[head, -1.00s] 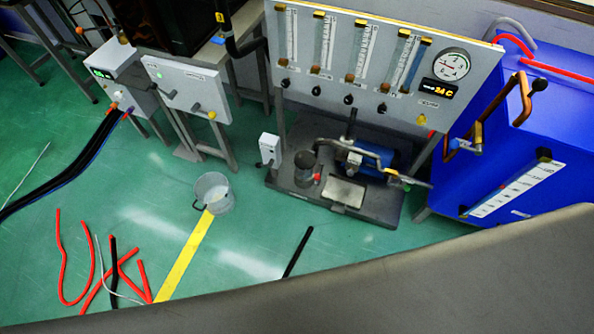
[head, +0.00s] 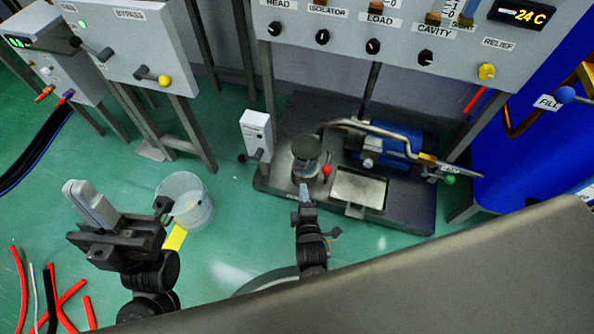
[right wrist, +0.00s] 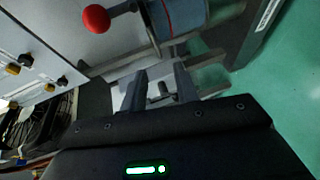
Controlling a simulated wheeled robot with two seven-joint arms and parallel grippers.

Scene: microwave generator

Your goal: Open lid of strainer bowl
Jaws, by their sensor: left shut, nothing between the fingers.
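The strainer bowl (head: 306,170) is a small clear-sided cylinder with a dark round lid (head: 306,147), standing on the dark pump base. The lid looks closed. A red ball knob (head: 326,170) sits at its right side; a red ball also shows large in the right wrist view (right wrist: 96,18). My right gripper (head: 306,194) is just in front of the bowl, below it in the picture. In the right wrist view its fingers (right wrist: 160,88) are apart, with a small dark part visible between or beyond them. My left gripper (head: 82,197) is shut and empty, left of the bucket.
A clear bucket (head: 186,200) stands on the green floor. A bent metal pipe (head: 390,133) and a blue motor (head: 400,145) are right of the bowl. A white box (head: 256,130) on a post stands left of it.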

